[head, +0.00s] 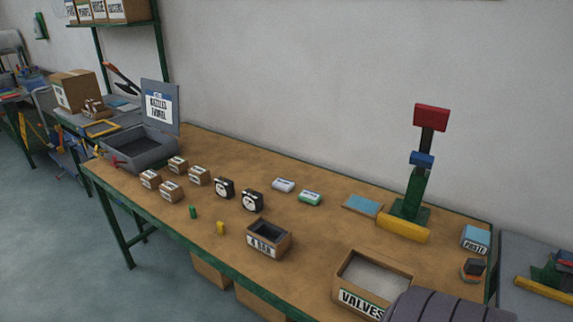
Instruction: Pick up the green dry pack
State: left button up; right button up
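A small green and white pack (310,198) lies flat on the brown workbench (300,240), near the middle of its depth. It looks like the green dry pack; its label is too small to read. A similar blue and white pack (283,185) lies just to its left, a little apart. A small green cylinder (193,212) stands nearer the front edge. Neither of my grippers is in view, and nothing touches the green pack.
Two black-faced gauges (252,201) and several small cartons (171,191) sit to the left. An open box (268,239) and the VALVES box (373,276) stand in front. A blue pad (362,205) and a red-topped tool stand (417,185) are to the right.

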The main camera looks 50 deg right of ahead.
aim_at(307, 196)
jog(key=i+j+z, duration=0.1)
jog(key=i+z, duration=0.35)
jog(key=i+j+z, duration=0.3)
jog(key=i+z, duration=0.2)
